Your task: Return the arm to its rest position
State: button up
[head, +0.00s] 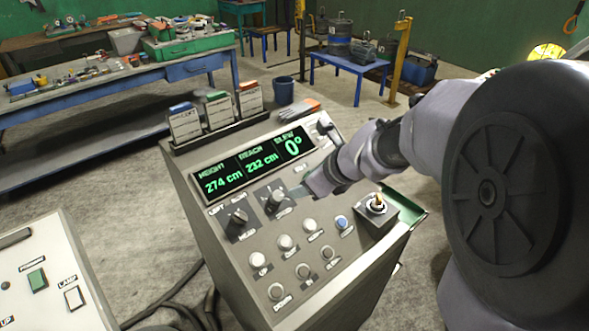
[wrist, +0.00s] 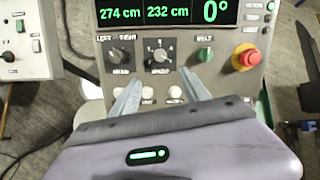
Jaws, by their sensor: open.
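My gripper (head: 297,191) is open and empty above the console's control panel, at the end of my arm, which reaches in from the right in the head view. In the wrist view its two fingers (wrist: 160,85) stand apart over the panel, pointing toward a rotary knob (wrist: 159,56) with a numbered scale. That knob also shows in the head view (head: 275,200), just left of the fingertips. I cannot tell whether the fingers touch anything. The display (head: 253,164) reads 274 cm, 232 cm and 0°.
The panel bears another knob (head: 238,217), several buttons (head: 285,241) and a red mushroom button (wrist: 246,57). A second pale control box (head: 50,275) stands at the left. A blue workbench (head: 190,68) stands behind. Concrete floor (head: 110,170) is open between them.

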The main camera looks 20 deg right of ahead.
jog(key=s+a+f+n+b, duration=0.1)
jog(key=s+a+n+b, duration=0.1)
jog(key=s+n, duration=0.5)
jog(key=s+a+f+n+g+b, duration=0.1)
jog(key=s+a+f+n+b, duration=0.1)
jog(key=s+n+b, duration=0.3)
jog(key=s+a+f+n+h+b, duration=0.1)
jog(key=s+a+f+n+b, duration=0.1)
jog(key=s+n, duration=0.9)
jog(key=shift+s+a+n+g+b, duration=0.15)
jog(key=shift+a+n+g+b, duration=0.25)
jog(key=shift+a+n+b, duration=0.6)
jog(key=shift+a+f, duration=0.1)
